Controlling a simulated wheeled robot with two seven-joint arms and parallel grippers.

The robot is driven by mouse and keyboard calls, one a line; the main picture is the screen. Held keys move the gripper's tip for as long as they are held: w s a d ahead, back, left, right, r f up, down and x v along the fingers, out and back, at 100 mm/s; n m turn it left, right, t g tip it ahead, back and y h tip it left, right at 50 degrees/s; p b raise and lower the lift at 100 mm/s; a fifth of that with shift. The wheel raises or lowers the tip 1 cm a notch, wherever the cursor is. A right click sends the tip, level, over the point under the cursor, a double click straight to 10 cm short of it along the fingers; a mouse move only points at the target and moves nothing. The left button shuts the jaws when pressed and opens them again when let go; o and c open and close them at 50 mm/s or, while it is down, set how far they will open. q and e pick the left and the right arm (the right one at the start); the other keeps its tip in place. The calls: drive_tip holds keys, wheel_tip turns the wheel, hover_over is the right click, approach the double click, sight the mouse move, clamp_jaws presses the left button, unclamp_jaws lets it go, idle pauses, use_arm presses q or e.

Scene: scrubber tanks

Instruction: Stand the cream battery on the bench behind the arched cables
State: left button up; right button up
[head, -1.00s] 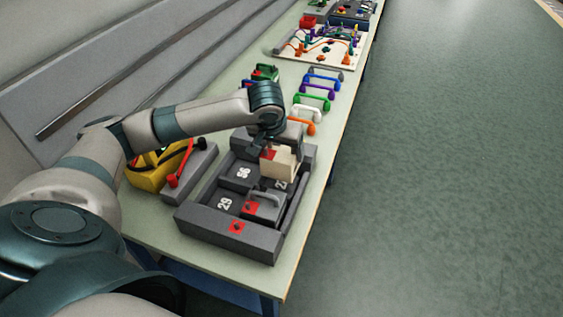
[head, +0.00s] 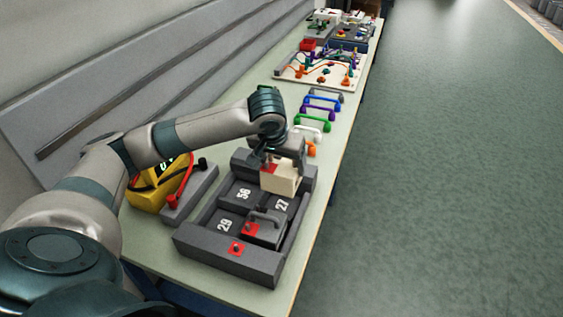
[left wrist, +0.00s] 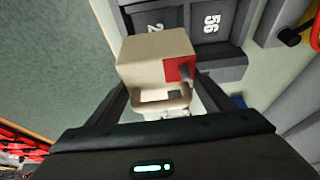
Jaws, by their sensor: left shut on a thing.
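The cream battery (head: 281,180), a block with a red patch and a handle on top, is held upright over the far end of the dark grey tray (head: 226,257). My left gripper (head: 270,156) is shut on its handle; the arm hides part of the grip. The left wrist view shows the battery (left wrist: 152,52) and its handle between my fingers (left wrist: 160,104). The arched cables, including purple (head: 318,112), blue (head: 322,101) and white (head: 312,124) ones, stand in a row on the bench (head: 348,128) beyond the tray. The orange one is partly hidden. My right gripper is out of view.
A cream cable board (head: 320,72) lies beyond the arches. The bench's right edge borders open floor.

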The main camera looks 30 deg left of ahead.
use_arm(q)
drive_tip(key=d+r+m+h+b, duration=0.1)
drive_tip(key=d+m+b, duration=0.1)
drive_tip(key=d, duration=1.3)
drive_tip(key=shift+s+d+r+m+b, duration=0.3)
drive_tip(key=shift+d+b, duration=0.1)
drive_tip(key=shift+b, duration=0.4)
drive_tip(key=shift+w+d, duration=0.1)
drive_tip(key=shift+d, duration=0.05)
